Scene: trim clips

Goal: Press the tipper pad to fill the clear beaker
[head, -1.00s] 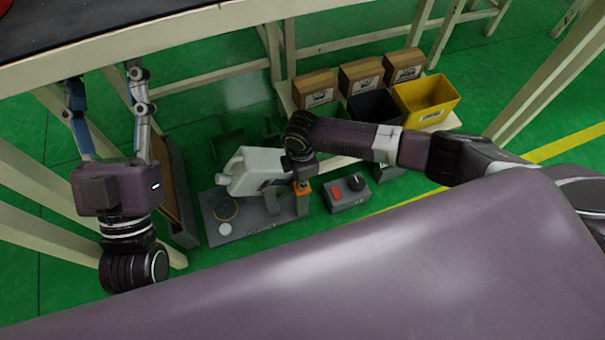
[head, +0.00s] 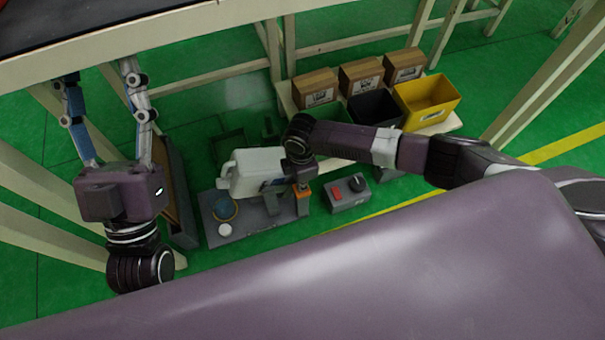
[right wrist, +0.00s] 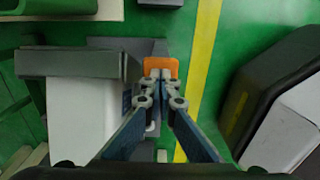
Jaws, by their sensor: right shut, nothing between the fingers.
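The white jug (head: 256,172) lies tipped on the grey tipper stand, its left end near the clear beaker (head: 223,209). The beaker shows as a round outline with a yellowish rim on the grey base plate (head: 255,222); its fill level is too small to read. The orange tipper pad (head: 303,187) is at the stand's right end; it also shows in the right wrist view (right wrist: 161,66). My right gripper (right wrist: 158,77) is shut and empty, its tips at the pad; contact cannot be told for sure. My left gripper (head: 102,72) is open and empty at the upper left.
A grey control box (head: 347,195) with a red button and black knob stands right of the stand. A white disc (head: 225,230) lies on the plate below the beaker. Behind are cardboard boxes (head: 361,77), a black bin (head: 375,106) and a yellow bin (head: 427,100). Table legs surround the area.

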